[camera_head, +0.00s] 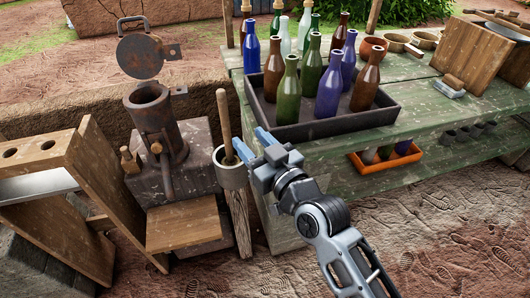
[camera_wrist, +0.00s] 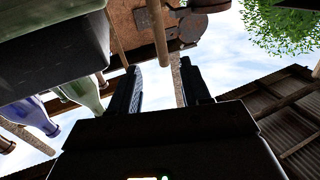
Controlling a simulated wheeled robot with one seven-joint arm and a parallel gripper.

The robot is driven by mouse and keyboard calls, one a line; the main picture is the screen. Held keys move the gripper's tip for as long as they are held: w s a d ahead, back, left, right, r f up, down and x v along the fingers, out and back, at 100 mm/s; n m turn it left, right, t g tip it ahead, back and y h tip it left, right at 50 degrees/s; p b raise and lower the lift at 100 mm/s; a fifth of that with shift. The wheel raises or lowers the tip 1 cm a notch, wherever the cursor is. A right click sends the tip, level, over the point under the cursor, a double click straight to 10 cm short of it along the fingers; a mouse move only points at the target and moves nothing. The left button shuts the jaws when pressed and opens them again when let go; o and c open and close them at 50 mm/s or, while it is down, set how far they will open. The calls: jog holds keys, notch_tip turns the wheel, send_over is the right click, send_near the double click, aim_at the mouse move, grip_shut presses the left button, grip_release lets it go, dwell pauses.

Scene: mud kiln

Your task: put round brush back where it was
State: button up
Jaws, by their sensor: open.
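A wooden handle (camera_head: 224,122) stands nearly upright in a grey cup (camera_head: 230,170) on a wooden post. It may be the round brush; its lower end is hidden inside the cup, so I cannot tell. My gripper (camera_head: 253,143) is open, its two fingers just right of the handle and above the cup's right side. In the wrist view, the gripper (camera_wrist: 166,84) shows its fingers spread with nothing clasped. A wooden rod (camera_wrist: 157,32), seemingly the same handle, appears beyond the fingertips, between them in the picture. I cannot tell how far away it is.
A dark tray of bottles (camera_head: 300,131) sits on the green table (camera_head: 425,115), close to my gripper's right. An orange tray (camera_head: 385,163) is on the lower shelf. A rusty metal press (camera_head: 155,115) stands left of the cup. The ground in front is open.

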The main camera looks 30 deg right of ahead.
jog(key=shift+s, duration=0.1)
jog(key=s+a+f+m+g, duration=0.1)
jog(key=s+f, duration=0.2)
jog(key=s, duration=0.7)
jog(key=s+a+f+g, duration=0.1)
jog(key=s+f, duration=0.1)
jog(key=s, duration=0.8)
jog(key=s+r, duration=0.2)
jog(key=s, duration=0.6)
jog(key=s+d+r+n+g, duration=0.1)
jog(key=s+r, duration=0.2)
jog(key=s, duration=0.6)
jog(key=shift+s, duration=0.25)
jog(key=shift+d, duration=0.1)
jog(key=shift+c, duration=0.4)
